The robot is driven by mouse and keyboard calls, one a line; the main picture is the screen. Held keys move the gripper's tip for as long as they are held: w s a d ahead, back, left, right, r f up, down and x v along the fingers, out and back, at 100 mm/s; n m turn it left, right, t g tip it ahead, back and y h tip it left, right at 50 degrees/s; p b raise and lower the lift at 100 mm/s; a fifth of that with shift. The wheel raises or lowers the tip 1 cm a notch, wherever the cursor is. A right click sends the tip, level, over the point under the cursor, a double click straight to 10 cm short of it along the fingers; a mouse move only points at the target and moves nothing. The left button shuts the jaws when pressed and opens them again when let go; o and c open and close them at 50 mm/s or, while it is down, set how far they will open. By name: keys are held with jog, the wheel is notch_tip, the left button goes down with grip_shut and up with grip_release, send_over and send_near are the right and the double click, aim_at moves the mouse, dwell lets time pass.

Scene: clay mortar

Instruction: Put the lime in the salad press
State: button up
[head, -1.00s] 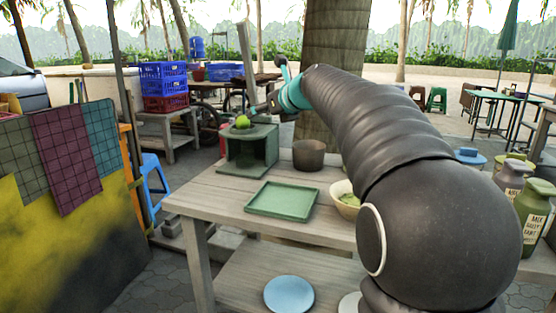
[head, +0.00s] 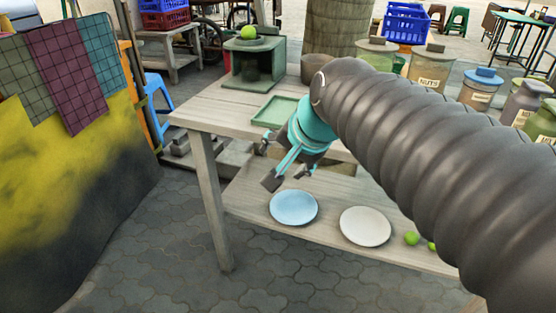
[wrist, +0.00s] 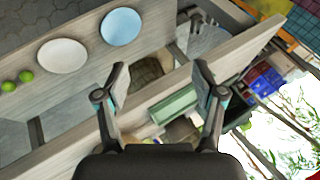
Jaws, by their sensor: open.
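A green lime (head: 249,33) sits on a flat grey top piece of a dark green open-fronted box (head: 270,65) at the table's far left corner. I cannot tell for sure whether this box is the salad press. Two more limes (head: 411,238) lie on the lower shelf, right of the white plate; they also show at the left of the wrist view (wrist: 17,81). My gripper (head: 286,177) is open and empty, low at the table's front edge above the lower shelf. In the wrist view its fingers (wrist: 160,85) stand wide apart.
A green tray (head: 275,110) lies on the wooden table (head: 220,113), in front of the box. A dark pot (head: 311,68) stands behind. A blue plate (head: 293,207) and a white plate (head: 365,226) lie on the lower shelf. Labelled jars (head: 430,68) stand at the right.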

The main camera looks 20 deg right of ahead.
jog(key=s+d+f+n+g+h, duration=0.1)
jog(key=s+f+n, duration=0.7)
jog(key=s, duration=0.3)
jog(key=shift+d+f+n+g+h, duration=0.3)
jog(key=shift+f+n, duration=0.1)
jog(key=shift+f, duration=0.25)
